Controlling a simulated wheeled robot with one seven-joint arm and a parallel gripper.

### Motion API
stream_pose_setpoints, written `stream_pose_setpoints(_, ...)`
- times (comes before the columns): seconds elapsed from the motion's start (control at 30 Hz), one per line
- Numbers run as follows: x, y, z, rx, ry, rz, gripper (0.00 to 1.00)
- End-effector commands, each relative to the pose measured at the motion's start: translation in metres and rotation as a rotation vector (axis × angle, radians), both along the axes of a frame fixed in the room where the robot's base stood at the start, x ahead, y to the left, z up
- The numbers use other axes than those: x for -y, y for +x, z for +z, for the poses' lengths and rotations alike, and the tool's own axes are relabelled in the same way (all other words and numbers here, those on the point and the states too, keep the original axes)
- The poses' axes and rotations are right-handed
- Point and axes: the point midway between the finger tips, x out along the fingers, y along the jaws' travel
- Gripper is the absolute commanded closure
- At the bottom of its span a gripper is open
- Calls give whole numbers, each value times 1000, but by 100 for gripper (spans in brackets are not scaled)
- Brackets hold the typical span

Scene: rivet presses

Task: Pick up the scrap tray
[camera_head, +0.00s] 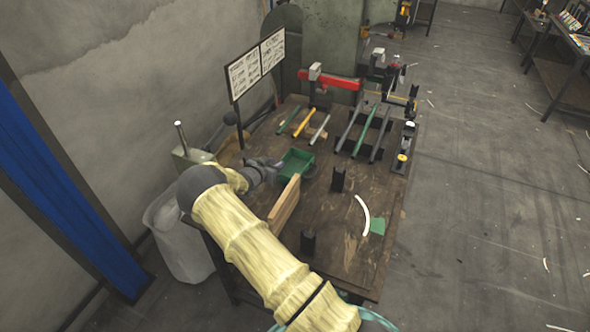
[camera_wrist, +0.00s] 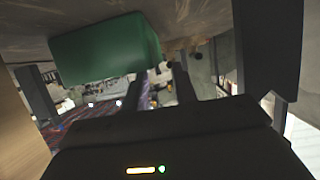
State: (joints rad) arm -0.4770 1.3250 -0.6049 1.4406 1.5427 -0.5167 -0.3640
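The scrap tray appears to be the green open-topped tray (camera_head: 296,164) on the wooden table in the head view. It also shows as a green block (camera_wrist: 105,50) at the upper left in the wrist view, where the table surface is at the top of the picture. My gripper (camera_head: 275,167) is at the tray's left side in the head view. In the wrist view its two dark fingers (camera_wrist: 160,82) stand apart with a visible gap, close to one end of the tray. I see nothing held between them. Whether a finger touches the tray cannot be told.
Several coloured bars, a red press arm (camera_head: 335,80) and a sign stand (camera_head: 257,70) are behind.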

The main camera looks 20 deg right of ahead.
Motion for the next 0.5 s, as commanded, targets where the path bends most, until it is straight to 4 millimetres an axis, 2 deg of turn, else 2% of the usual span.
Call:
stream_pose_setpoints(0.23,26,20,-8,1,-2,-2,72)
stream_pose_setpoints(0.5,32,27,-14,1,-1,0,72)
